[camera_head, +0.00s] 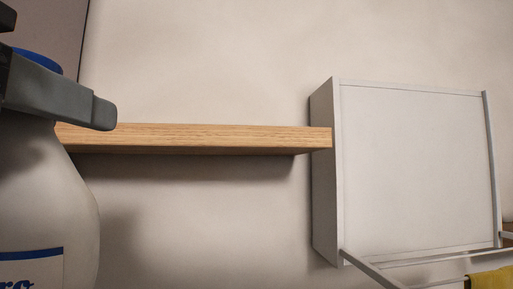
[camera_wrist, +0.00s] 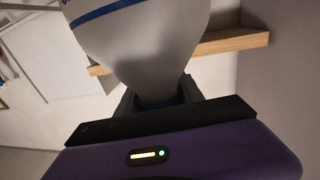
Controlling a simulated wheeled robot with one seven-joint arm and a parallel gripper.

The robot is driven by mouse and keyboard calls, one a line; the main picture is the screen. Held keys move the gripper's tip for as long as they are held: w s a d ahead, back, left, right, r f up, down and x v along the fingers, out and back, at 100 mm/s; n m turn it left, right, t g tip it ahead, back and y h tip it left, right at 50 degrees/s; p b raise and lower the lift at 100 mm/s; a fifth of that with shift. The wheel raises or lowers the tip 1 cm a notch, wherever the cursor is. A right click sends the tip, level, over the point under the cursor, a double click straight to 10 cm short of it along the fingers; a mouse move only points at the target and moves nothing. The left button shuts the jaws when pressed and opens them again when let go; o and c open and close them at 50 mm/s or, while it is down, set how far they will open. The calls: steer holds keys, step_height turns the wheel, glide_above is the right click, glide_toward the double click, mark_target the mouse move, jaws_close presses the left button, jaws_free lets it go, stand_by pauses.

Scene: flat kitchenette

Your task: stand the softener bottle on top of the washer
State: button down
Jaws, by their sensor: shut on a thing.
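The softener bottle (camera_head: 45,205) is white with a blue-edged label and fills the left edge of the head view, very close to the camera. Part of its blue cap (camera_head: 38,58) shows above the grey finger of my gripper (camera_head: 60,92). In the wrist view the bottle (camera_wrist: 145,45) rises from between the two fingers of my gripper (camera_wrist: 160,95), which are shut on its narrow neck end. The bottle looks held up in the air. Its base is out of the head view. I cannot make out the washer in either view.
A wooden wall shelf (camera_head: 200,138) runs behind the bottle to a white wall cabinet (camera_head: 415,170). White rods (camera_head: 372,270) and a yellow cloth (camera_head: 490,278) are at lower right. The shelf also shows in the wrist view (camera_wrist: 230,42). The visible shelf top looks clear.

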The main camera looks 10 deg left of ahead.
step_height(320, 180, down, 19)
steer(key=shift+r+p, duration=0.1)
steer(key=shift+p, duration=0.65)
steer(key=shift+f, duration=0.2)
steer(key=c, duration=0.7)
jaws_free()
steer(key=shift+f, duration=0.1)
steer(key=shift+c, duration=0.2)
steer(key=s+d+b, duration=0.1)
steer(key=s+b, duration=0.1)
steer(key=s, duration=1)
steer(key=shift+b, duration=0.4)
